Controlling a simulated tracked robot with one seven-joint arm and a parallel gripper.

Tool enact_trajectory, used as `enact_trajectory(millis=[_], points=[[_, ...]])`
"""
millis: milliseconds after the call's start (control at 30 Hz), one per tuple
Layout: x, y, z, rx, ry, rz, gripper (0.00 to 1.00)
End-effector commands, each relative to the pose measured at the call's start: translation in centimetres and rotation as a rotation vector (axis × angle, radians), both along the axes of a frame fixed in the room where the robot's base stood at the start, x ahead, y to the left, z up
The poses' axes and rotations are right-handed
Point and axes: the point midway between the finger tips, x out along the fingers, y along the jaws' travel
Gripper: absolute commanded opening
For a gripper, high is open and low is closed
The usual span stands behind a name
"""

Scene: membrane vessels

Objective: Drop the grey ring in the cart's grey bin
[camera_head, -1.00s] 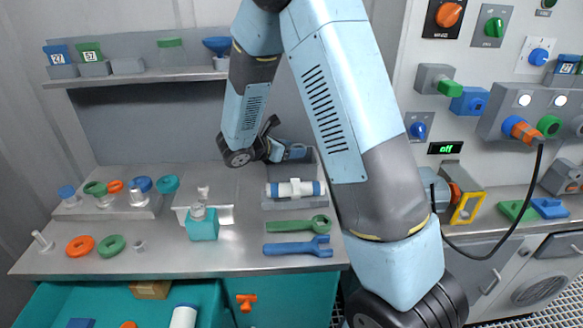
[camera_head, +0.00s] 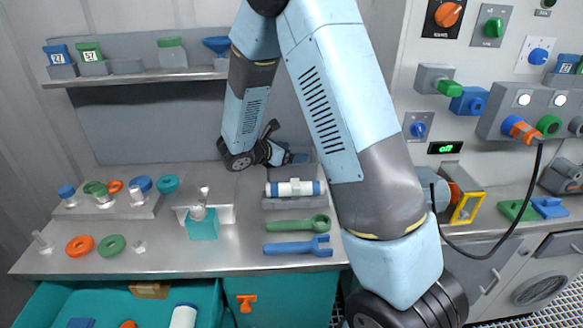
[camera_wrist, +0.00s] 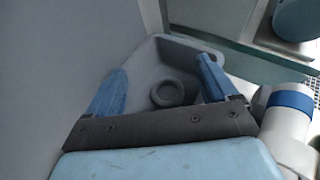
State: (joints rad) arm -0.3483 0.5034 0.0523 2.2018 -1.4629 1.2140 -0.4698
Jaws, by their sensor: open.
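The grey ring (camera_wrist: 168,93) lies flat in a grey open tray (camera_wrist: 158,55) in the wrist view. It shows between and beneath my gripper's two blue fingers. My gripper (camera_wrist: 163,66) is open, and neither finger visibly touches the ring. I cannot tell how high the fingers are above it. In the head view my gripper (camera_head: 294,157) is low at the back of the steel bench, behind a white cylinder with blue ends (camera_head: 294,188). The ring is hidden there. I cannot make out a grey bin on a cart for certain.
The white cylinder with a blue band (camera_wrist: 290,115) is close to the right of my gripper. A green wrench (camera_head: 296,226) and a blue wrench (camera_head: 298,246) lie in front on the bench. A teal block (camera_head: 203,225) stands left. A shelf (camera_head: 140,77) hangs behind.

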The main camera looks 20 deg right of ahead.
Motion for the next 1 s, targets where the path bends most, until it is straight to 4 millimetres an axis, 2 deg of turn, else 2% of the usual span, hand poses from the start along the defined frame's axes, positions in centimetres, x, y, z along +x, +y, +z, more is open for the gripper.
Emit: enact_trajectory(millis=[267, 733, 1000], points=[[-0.5, 1.3, 0.6, 0.001, -0.001, 0.004, 0.86], [-4.1, 8.7, 3.9, 0.001, -0.001, 0.004, 0.86], [-5.4, 11.2, 5.0, 0.001, 0.001, 0.002, 0.86]])
